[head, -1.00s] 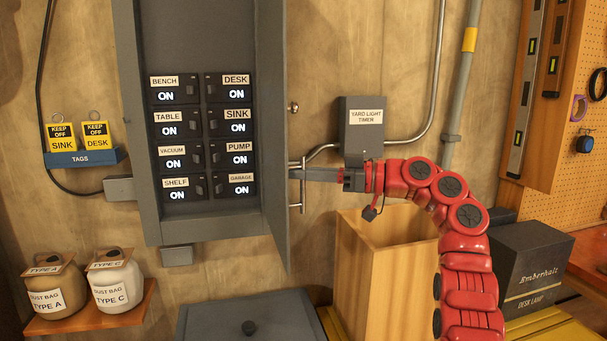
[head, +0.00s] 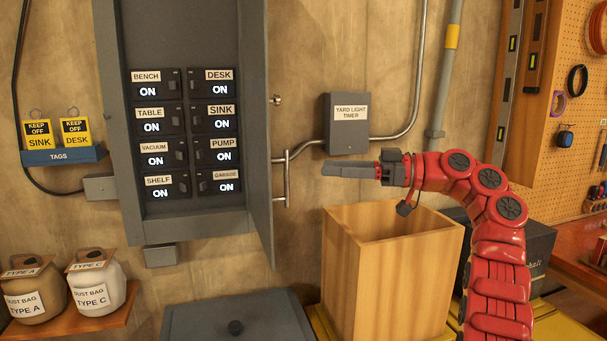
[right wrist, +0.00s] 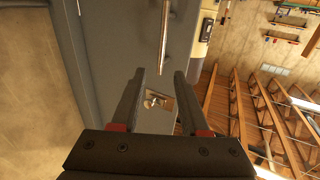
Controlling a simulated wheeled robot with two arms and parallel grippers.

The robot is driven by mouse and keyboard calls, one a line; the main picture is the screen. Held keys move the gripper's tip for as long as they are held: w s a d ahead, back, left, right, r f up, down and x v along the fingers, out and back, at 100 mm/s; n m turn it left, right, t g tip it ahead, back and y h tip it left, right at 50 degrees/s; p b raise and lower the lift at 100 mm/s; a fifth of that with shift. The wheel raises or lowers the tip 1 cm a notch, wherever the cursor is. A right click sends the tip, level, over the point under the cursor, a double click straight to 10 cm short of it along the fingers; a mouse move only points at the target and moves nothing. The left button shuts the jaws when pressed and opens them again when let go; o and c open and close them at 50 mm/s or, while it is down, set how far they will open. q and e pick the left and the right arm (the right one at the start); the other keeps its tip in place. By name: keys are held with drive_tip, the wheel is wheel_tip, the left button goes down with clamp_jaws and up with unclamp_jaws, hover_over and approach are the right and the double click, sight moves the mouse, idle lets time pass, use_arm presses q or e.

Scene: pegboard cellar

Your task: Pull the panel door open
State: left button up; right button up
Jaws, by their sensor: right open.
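The grey electrical panel (head: 115,130) hangs on the wall with its door (head: 258,120) swung out on the right side, so the breakers inside show. The door's thin metal bar handle (head: 287,178) is on its outer face; it also shows in the right wrist view (right wrist: 163,35). My right gripper (head: 326,170) is to the right of the handle, apart from it, pointing left. In the right wrist view its two fingers (right wrist: 155,82) are spread with nothing between them. My left gripper is not in view.
A grey yard light timer box (head: 348,112) and conduit are on the wall behind my right gripper. An open wooden bin (head: 390,275) stands below it. A grey lidded box (head: 240,318) is below the panel. Dust bag jars (head: 97,285) sit on a shelf at left.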

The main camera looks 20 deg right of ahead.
drive_tip(key=v, duration=0.7)
drive_tip(key=shift+s+d+b, duration=0.2)
drive_tip(key=shift+d+b, duration=0.1)
drive_tip(key=shift+b, duration=0.05)
